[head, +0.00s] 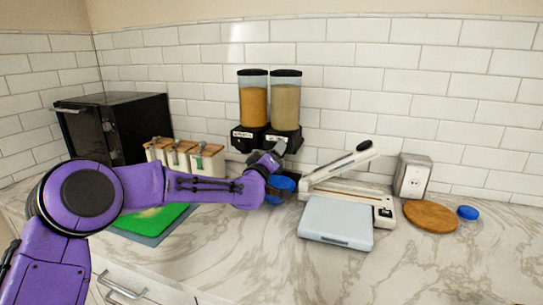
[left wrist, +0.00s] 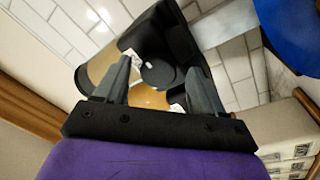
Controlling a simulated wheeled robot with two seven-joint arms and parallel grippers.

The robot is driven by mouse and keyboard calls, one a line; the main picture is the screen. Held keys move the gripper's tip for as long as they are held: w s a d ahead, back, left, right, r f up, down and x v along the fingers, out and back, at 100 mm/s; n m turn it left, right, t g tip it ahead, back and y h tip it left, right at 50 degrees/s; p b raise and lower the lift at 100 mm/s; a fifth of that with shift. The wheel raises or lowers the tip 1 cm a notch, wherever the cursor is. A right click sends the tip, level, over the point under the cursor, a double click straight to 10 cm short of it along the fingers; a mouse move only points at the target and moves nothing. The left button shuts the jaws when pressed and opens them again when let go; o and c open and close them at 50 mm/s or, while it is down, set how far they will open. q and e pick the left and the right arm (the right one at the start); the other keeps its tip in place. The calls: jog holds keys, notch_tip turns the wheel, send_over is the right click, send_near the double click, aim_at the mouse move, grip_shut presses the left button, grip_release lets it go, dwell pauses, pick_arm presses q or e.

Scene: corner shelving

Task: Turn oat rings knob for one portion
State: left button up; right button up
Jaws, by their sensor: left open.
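Two clear dispensers with black lids and black bases stand against the tiled wall in the head view. The left dispenser (head: 253,103) holds orange-brown contents and the right dispenser (head: 286,106) holds beige contents. Their labels are too small to read. My left gripper (head: 278,150) is in front of the dispenser bases. In the left wrist view its fingers (left wrist: 160,68) are open, with a round black knob (left wrist: 160,74) showing between them. I cannot tell whether the fingers touch the knob. My right gripper is not in view.
A blue bowl (head: 281,183) is under my left wrist. A white slicer-like device (head: 343,190) and pale blue box (head: 336,222) stand right of it. Lidded canisters (head: 207,165) and a black appliance (head: 137,122) stand left. The front right marble counter is clear.

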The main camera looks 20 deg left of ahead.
pick_arm(q)
jog(key=s+f+b, duration=0.1)
jog(key=s+b, duration=0.1)
jog(key=s, duration=0.8)
jog(key=shift+s+a+f+b, duration=0.15)
jog(key=shift+s+b, duration=0.1)
jog(key=shift+b, duration=0.15)
jog(key=shift+f, duration=0.1)
